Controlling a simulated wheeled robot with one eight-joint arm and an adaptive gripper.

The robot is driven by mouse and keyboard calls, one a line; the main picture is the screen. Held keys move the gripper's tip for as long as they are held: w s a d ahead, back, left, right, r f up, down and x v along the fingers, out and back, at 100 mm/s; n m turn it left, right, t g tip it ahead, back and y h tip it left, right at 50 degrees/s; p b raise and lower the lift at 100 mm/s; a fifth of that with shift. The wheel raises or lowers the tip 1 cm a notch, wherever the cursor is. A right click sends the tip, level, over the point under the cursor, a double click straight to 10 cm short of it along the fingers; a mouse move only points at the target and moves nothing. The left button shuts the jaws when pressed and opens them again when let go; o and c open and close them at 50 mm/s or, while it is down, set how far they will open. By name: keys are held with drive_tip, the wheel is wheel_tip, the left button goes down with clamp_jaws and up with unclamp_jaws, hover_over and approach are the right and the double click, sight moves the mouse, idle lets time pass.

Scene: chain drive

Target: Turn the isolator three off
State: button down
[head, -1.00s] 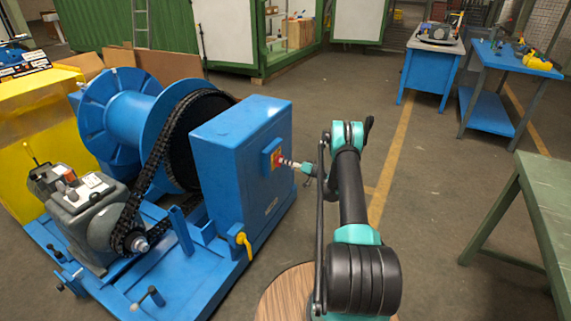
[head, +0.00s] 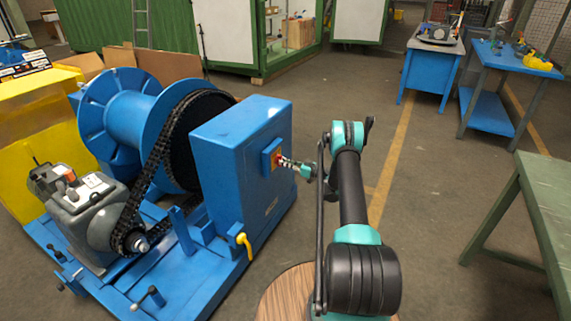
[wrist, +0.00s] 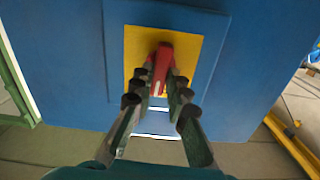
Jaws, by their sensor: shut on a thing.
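The isolator is a red handle (wrist: 161,66) on a yellow plate (wrist: 188,50), set on a blue box on the side of the blue cabinet (head: 235,140). In the wrist view the handle stands close to upright, its lower part between my fingers. My gripper (wrist: 160,88) is shut on the red handle, one finger on each side. In the head view my gripper (head: 288,163) reaches the yellow plate (head: 277,158) from the right. The fingers cover part of the handle, and any lettering on the plate cannot be read.
A yellow lever (head: 244,243) sticks out low on the cabinet's side. A blue drum (head: 135,105) with a chain and a grey motor (head: 85,210) are to the left. A green table (head: 550,205) stands at right. The floor behind my arm is open.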

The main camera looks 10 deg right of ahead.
drive_tip(key=shift+s+f+n, duration=0.1)
drive_tip(key=shift+n, duration=4.9)
drive_tip(key=c, duration=1.5)
unclamp_jaws()
drive_tip(key=v, duration=1.2)
